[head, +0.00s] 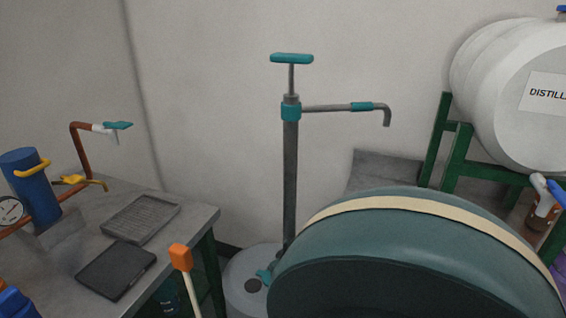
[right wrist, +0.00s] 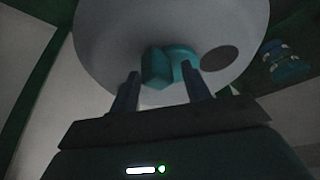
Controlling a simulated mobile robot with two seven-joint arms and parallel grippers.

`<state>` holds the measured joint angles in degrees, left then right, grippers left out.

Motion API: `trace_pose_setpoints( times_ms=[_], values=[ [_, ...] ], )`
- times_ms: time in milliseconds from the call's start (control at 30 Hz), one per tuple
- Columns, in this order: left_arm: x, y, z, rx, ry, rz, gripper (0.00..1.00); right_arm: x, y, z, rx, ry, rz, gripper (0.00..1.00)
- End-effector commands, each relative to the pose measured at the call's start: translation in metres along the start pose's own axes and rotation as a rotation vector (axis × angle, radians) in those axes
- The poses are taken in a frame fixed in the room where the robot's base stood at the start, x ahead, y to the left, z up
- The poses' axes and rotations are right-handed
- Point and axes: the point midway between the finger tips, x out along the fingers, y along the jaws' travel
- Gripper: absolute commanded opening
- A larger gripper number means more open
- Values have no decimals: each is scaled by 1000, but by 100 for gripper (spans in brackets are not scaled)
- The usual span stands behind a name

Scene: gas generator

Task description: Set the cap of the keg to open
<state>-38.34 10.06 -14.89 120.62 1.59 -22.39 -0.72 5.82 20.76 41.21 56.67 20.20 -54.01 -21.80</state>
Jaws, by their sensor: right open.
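The grey keg (head: 236,276) stands on the floor at the bottom middle of the head view, partly hidden by my own arm. A small teal fitting (head: 265,275), which looks like the cap, is on its top beside a dark round spot. In the right wrist view the keg's pale round top (right wrist: 110,40) fills the upper middle, with the teal cap (right wrist: 155,66) and the dark spot (right wrist: 220,60). My right gripper (right wrist: 160,72) is open, its two fingers on either side of the teal fitting. I cannot tell whether they touch it. My left gripper is not in view.
A grey pump pipe (head: 290,180) with a teal handle (head: 291,58) rises from the keg. A workbench (head: 190,212) with trays stands at the left. A white distilled tank (head: 500,90) rests on a green frame (head: 440,150) at the right.

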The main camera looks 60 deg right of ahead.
Motion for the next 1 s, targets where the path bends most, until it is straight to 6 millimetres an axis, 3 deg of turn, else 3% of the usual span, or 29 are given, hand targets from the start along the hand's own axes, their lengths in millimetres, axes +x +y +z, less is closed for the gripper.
trace_pose_setpoints(
  times_ms=[233,533,933,1000],
  values=[
    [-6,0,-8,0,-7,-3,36,-36,1,-16,-2,4,2,47],
    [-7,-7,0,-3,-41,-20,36,-82,3,-34,0,3,5,47],
    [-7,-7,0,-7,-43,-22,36,-92,2,-38,2,1,3,47],
    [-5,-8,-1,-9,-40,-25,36,-91,2,-38,2,2,4,43]
  ],
)
